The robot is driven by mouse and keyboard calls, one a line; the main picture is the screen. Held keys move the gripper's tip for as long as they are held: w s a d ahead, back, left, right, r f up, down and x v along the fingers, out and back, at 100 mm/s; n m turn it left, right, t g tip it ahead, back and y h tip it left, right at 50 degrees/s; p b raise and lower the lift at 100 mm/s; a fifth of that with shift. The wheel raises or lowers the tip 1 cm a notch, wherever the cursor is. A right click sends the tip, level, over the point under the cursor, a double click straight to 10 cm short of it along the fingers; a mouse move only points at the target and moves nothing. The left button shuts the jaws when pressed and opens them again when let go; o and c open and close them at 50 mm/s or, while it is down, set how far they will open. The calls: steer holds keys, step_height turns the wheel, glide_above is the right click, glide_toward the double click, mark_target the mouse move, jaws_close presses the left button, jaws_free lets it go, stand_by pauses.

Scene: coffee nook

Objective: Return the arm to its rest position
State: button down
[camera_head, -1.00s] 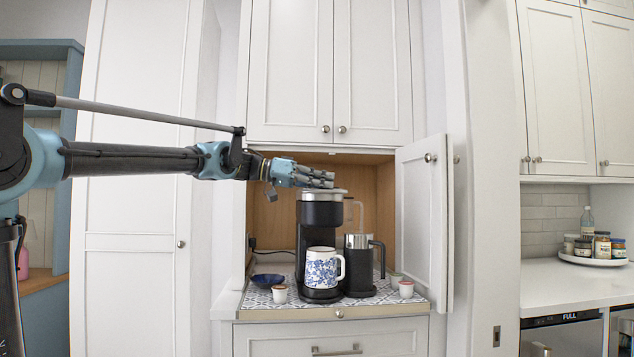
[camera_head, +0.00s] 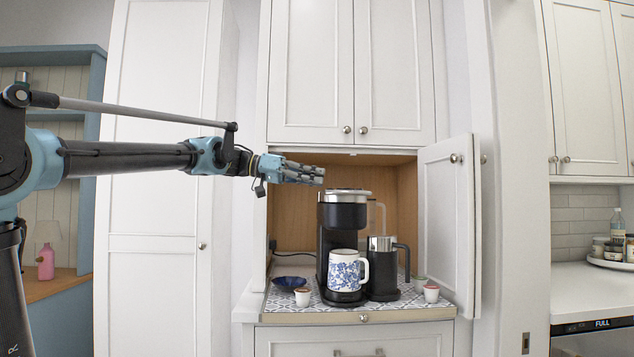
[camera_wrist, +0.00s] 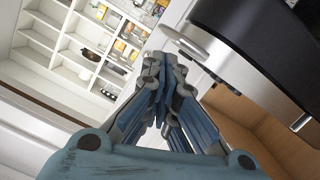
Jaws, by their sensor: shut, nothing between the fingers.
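My gripper (camera_head: 318,175) is shut and empty at the end of my outstretched arm, in front of the nook opening. In the head view it is at the left of the coffee maker's top and slightly above it. The coffee maker (camera_head: 338,235) is black with a silver top band. A white mug with a blue pattern (camera_head: 344,270) stands on its base. In the wrist view my gripper's fingers (camera_wrist: 160,85) are together, and the coffee maker (camera_wrist: 265,50) fills the upper right.
The black frother jug (camera_head: 382,270), a dark blue bowl (camera_head: 290,283) and small pods (camera_head: 302,297) stand on the patterned counter mat. The open cabinet door (camera_head: 448,220) juts out at the right. Tall white cabinets (camera_head: 150,250) stand behind my arm. A shelf unit (camera_wrist: 75,45) shows in the wrist view.

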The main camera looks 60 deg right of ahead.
steer(key=shift+w+a, duration=0.15)
steer(key=shift+w, duration=0.15)
steer(key=w+a+f+n+t, duration=0.55)
steer(key=w+a+f, duration=0.55)
steer(key=w+f, duration=0.25)
steer(key=w+a+f+n+t, duration=0.5)
steer(key=w+a+f+n, duration=0.2)
steer(key=w+a+f, duration=0.65)
steer(key=w+a+f+n+t+y, duration=0.1)
steer(key=a+f+n+t+y, duration=0.15)
steer(key=a+f, duration=0.6)
steer(key=w+a+f+n+t+y, duration=0.15)
steer(key=a+f+n, duration=0.25)
steer(key=a+f, duration=0.45)
steer(key=s+a+f+n+y, duration=0.2)
steer(key=a+f+n, duration=0.1)
steer(key=a+f, duration=0.3)
steer(key=s+a+f+n+t+y, duration=0.1)
steer(key=a+f+n+y, duration=0.1)
steer(key=a+f+n, duration=0.2)
steer(key=a+f, duration=0.3)
steer(key=a, duration=0.2)
steer(key=shift+s+a, duration=0.3)
steer(key=shift+s, duration=0.05)
steer(key=shift+d+f+t, duration=0.1)
steer(key=shift+t, duration=0.15)
